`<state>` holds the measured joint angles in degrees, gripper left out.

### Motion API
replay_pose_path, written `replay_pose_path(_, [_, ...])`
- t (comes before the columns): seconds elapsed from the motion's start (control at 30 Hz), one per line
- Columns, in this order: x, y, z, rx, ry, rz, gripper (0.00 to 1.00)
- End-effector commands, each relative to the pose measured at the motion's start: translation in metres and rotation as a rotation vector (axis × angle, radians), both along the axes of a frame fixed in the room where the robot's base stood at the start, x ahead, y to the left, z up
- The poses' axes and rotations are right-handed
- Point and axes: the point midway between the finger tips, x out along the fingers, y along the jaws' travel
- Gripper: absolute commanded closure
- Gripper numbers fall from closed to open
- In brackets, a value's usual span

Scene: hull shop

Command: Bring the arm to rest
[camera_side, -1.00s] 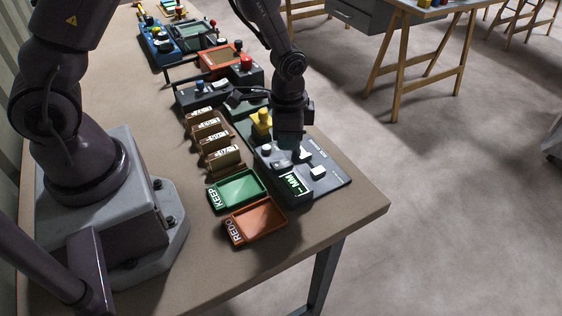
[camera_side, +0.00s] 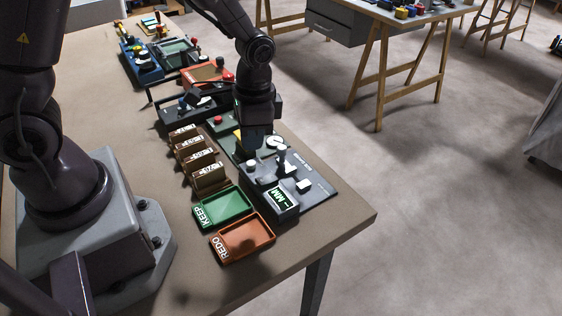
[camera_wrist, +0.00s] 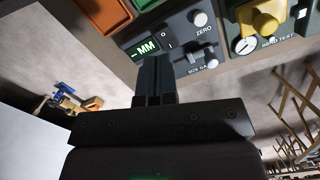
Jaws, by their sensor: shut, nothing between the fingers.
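My gripper (camera_side: 256,147) hangs fingers-down over the dark instrument panel (camera_side: 318,187) near the table's right edge. In the wrist view my gripper (camera_wrist: 153,65) shows its two fingers together, with nothing between them. In the side view my gripper hides most of the yellow part. I cannot tell the exact gap between my fingertips and the panel.
A green KEEP tray (camera_side: 225,207) and an orange REDO tray (camera_side: 245,238) lie at the panel's near-left side. Several brown blocks (camera_side: 208,178) stand in a row left of the panel. More consoles (camera_side: 205,74) sit farther back. The table front is clear.

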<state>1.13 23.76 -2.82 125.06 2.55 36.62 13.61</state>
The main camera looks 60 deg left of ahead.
Motion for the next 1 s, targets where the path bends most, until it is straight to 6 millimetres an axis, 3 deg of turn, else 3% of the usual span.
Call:
replay_pose_path(0.3, [-0.046,0.011,0.106,0.004,-0.158,0.214,1.0])
replay_pose_path(0.5, [-0.082,0.015,0.158,-0.028,-0.318,0.308,1.0])
replay_pose_path(0.8, [-0.111,0.018,0.202,-0.076,-0.545,0.337,1.0])
replay_pose_path(1.0, [-0.112,0.019,0.21,-0.081,-0.583,0.337,1.0])
